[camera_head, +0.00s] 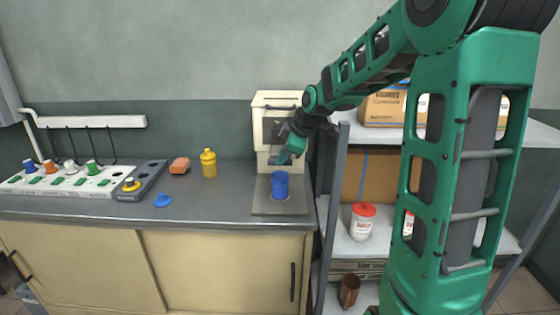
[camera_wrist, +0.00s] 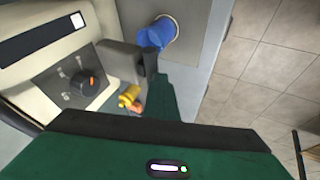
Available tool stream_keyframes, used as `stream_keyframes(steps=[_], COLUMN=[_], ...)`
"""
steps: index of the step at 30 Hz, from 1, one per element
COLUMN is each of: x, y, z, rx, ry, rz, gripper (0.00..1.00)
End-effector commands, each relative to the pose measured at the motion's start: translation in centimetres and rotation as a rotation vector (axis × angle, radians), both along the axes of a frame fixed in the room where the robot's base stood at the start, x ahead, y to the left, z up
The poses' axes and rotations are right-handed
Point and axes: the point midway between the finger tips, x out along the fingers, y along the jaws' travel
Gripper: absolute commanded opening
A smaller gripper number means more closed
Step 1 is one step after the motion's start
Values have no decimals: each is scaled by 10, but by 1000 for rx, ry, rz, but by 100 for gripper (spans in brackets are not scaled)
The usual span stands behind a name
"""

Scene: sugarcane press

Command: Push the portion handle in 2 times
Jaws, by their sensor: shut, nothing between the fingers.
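The cream press (camera_head: 274,103) stands at the right end of the counter. The wrist view shows its front panel with a dark knob (camera_wrist: 83,84) with an orange mark. A grey block (camera_wrist: 117,58) sticks out beside the panel; it looks like the portion handle, but I cannot be sure. My gripper (camera_head: 291,150) is shut and empty in front of the press, above the blue cup. In the wrist view its fingers (camera_wrist: 153,66) are close to the grey block; I cannot tell whether they touch. The blue cup (camera_head: 280,186) stands upright on the press's base plate (camera_head: 262,207).
A shelf rack (camera_head: 337,190) with a red-lidded jar (camera_head: 362,222) stands close on the right. The counter's middle is clear.

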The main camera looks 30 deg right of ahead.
Motion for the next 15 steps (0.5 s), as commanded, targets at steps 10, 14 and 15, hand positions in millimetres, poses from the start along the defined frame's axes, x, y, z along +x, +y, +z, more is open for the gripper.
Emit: stream_keyframes(steps=[10,14,15], x=[-21,-36,-41], y=[20,18,18], z=[8,30,37], rx=[-3,-4,-4], ry=[-4,-6,-6], rz=[2,-1,1], gripper=[0,0,0])
